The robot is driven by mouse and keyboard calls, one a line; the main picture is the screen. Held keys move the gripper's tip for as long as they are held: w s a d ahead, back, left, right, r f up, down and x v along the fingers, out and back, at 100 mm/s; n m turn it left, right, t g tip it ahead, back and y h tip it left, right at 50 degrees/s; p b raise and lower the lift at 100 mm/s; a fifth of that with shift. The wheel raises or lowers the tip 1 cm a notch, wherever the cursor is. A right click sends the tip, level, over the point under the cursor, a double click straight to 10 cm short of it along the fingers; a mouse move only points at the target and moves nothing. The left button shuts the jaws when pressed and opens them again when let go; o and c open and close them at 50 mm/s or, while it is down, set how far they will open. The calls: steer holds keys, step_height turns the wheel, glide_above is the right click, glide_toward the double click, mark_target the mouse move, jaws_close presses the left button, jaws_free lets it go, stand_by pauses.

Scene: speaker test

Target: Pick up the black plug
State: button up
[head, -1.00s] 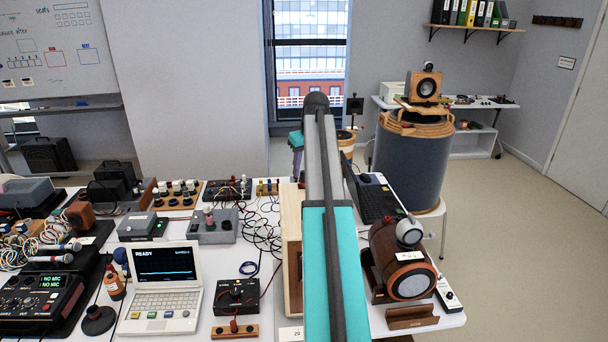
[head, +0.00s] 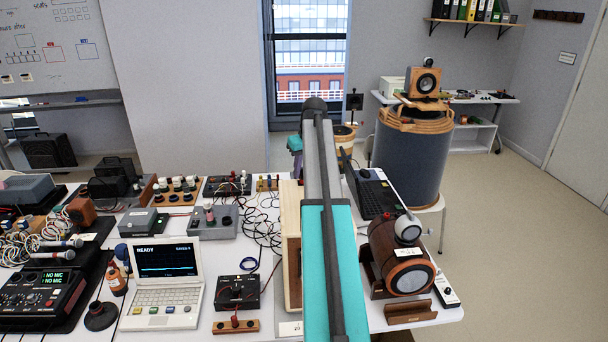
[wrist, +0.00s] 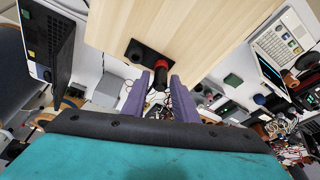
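The black plug (wrist: 159,82) shows in the wrist view, upper middle, with a red collar (wrist: 161,65) at its far end. It stands out from a black socket panel (wrist: 138,52) on a pale wooden box (wrist: 190,30). My gripper (wrist: 162,76) is open, its two purple fingers on either side of the plug. A gap seems to show between the fingers and the plug; contact cannot be told. In the head view the wooden box (head: 292,235) stands on the table, partly behind my arm. The plug is hidden there, and only a bit of my gripper shows beyond the arm.
In the head view, a white laptop (head: 165,275), a black box (head: 237,292) and tangled cables (head: 262,225) lie left of the wooden box. Floor is clear at far right.

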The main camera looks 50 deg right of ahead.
jaws_close()
steer(key=shift+r, duration=0.1)
steer(key=shift+r+b, duration=1.25)
steer(key=shift+r, duration=0.4)
steer(key=shift+s+a, duration=0.3)
steer(key=shift+s, duration=0.6)
steer(key=s+a+b, duration=0.2)
steer(key=s, duration=0.4)
steer(key=s+a+r+b, duration=0.1)
steer(key=s+a+b, duration=0.1)
steer(key=s, duration=0.5)
steer(key=shift+s+a+r+b, duration=0.25)
steer(key=shift+a+b, duration=0.1)
steer(key=shift+b, duration=0.3)
steer(key=shift+w+r, duration=0.1)
steer(key=shift+r, duration=0.1)
